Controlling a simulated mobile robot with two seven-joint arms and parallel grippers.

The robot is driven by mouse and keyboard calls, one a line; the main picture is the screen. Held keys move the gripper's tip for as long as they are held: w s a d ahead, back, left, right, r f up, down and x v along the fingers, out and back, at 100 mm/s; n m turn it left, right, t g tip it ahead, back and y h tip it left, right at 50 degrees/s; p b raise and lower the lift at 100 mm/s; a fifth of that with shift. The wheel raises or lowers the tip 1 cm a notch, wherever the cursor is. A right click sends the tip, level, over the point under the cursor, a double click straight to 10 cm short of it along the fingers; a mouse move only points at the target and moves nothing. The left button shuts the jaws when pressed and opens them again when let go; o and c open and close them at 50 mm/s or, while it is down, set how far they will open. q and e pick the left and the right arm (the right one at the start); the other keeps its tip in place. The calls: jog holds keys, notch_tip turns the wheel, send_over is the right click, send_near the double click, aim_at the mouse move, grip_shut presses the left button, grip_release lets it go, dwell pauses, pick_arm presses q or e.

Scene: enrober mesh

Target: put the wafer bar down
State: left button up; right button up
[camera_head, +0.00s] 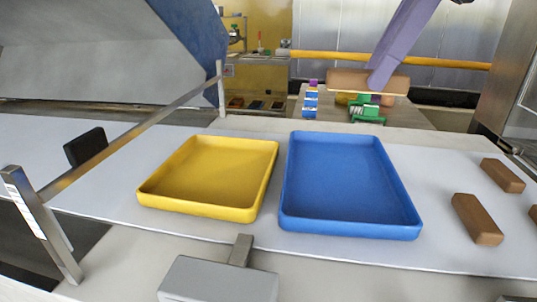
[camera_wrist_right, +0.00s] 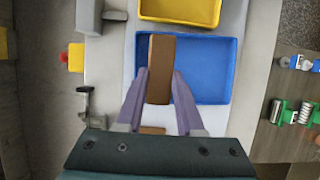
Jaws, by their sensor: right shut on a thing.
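My right gripper (camera_head: 378,80) shows at the top right of the head view as a purple finger against a light brown wafer bar (camera_head: 345,82). In the right wrist view, both purple fingers of my right gripper (camera_wrist_right: 160,84) are shut on the wafer bar (camera_wrist_right: 160,60), one on each side. There the bar overlaps the blue tray (camera_wrist_right: 212,98); its height above the tray is hard to tell. In the head view, the blue tray (camera_head: 340,170) is empty, beside the empty yellow tray (camera_head: 208,170). My left gripper is not in view.
Several brown bars lie on the pale belt at right, including a near one (camera_head: 478,219) and a farther one (camera_head: 503,175). A metal rail (camera_head: 140,132) crosses the left side. A grey block (camera_head: 218,282) stands at the front edge. A green fixture (camera_head: 368,110) is behind.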

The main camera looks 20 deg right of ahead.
aim_at(344, 204)
notch_tip(344, 204, down, 16)
jog(key=shift+f, duration=0.2)
jog(key=shift+f, duration=0.1)
jog(key=shift+f, duration=0.2)
jog(key=o, duration=1)
jog(key=shift+r, duration=0.15)
jog(key=shift+r, duration=0.25)
jog(key=v, duration=1.1)
jog(key=shift+s+d+r+b, duration=0.15)
jog(key=shift+r+b, duration=0.15)
jog(key=shift+r, duration=0.05)
